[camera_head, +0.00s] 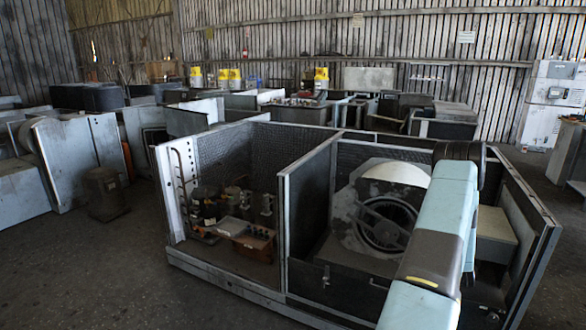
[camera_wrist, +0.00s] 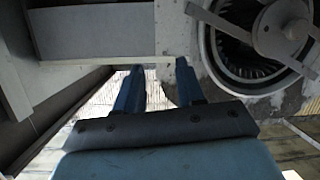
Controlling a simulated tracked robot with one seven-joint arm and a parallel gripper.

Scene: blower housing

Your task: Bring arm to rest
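The blower housing (camera_head: 285,215) is an open-topped metal frame with two compartments. My pale blue arm crosses its right compartment in the head view and hides part of it. The round blower fan (camera_head: 388,224) sits in that compartment, left of my arm. It also shows at the upper right of the wrist view (camera_wrist: 283,28). My gripper (camera_wrist: 159,68) has two blue fingers set apart, with nothing seen between them. The fan is to the right of the fingers in the wrist view. In the head view the gripper is hidden, and I cannot tell whether it touches anything.
The left compartment holds electrical parts and a brown box (camera_head: 252,243). A pale box (camera_head: 494,235) is right of my arm inside the housing. A rusty canister (camera_head: 104,193) stands on the floor at left. Floor at lower left is clear; machinery fills the back.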

